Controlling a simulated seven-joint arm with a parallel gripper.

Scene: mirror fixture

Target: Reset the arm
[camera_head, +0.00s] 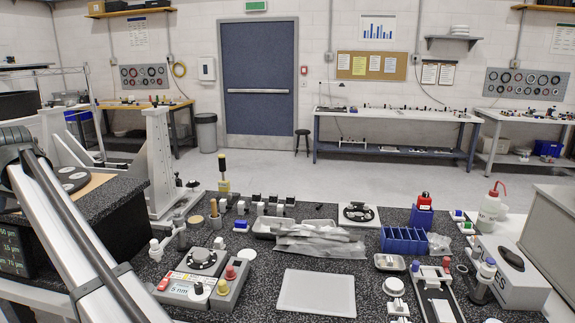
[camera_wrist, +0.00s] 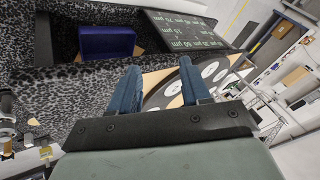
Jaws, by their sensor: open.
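My gripper (camera_wrist: 159,66) shows in the wrist view with two blue fingers spread apart. Nothing is held between them. Behind the fingers is a dark round plate (camera_wrist: 212,72) with pale round spots, lying on a tan board. The right finger overlaps part of the plate. I cannot tell how far the fingertips are from it. In the head view my arm crosses the left side, and my gripper cannot be made out there.
A speckled black block (camera_wrist: 75,80) with a recess holding a blue box (camera_wrist: 107,42) is close to the fingers. In the head view the worktop is crowded: a grey tray (camera_head: 316,293), a blue rack (camera_head: 404,240) and a control box (camera_head: 192,288). The floor behind is mostly clear.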

